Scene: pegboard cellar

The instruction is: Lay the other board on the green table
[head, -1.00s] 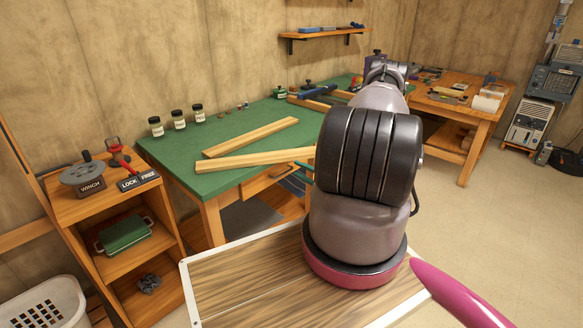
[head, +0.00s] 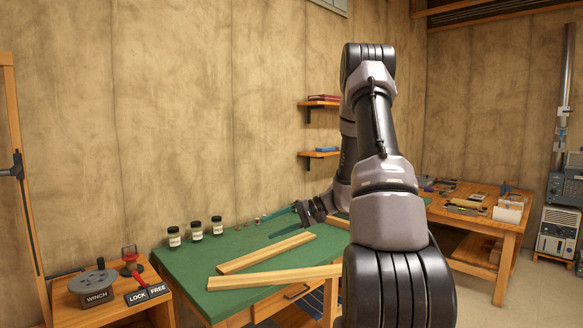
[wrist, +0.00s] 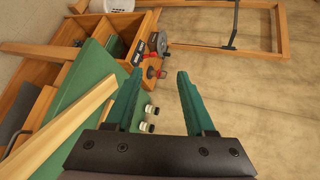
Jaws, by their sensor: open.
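Two pale wooden boards lie on the green table (head: 180,262). The rear board (head: 265,252) lies at a slant. The front board (head: 272,278) lies nearer the table's front edge, its right end close to or behind my arm. My gripper (head: 283,221) is open and empty, its teal fingers over the rear part of the table, past the rear board. In the wrist view, my gripper (wrist: 160,75) has nothing between its fingers, and one long board (wrist: 62,125) shows to the left of them.
Several dark-lidded jars (head: 196,231) stand along the table's back left. A shelf unit with a winch (head: 97,288) and a lock/free lever (head: 140,280) stands at left. Wall shelves (head: 320,153) hang behind my arm. Another wooden workbench (head: 480,208) stands at right.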

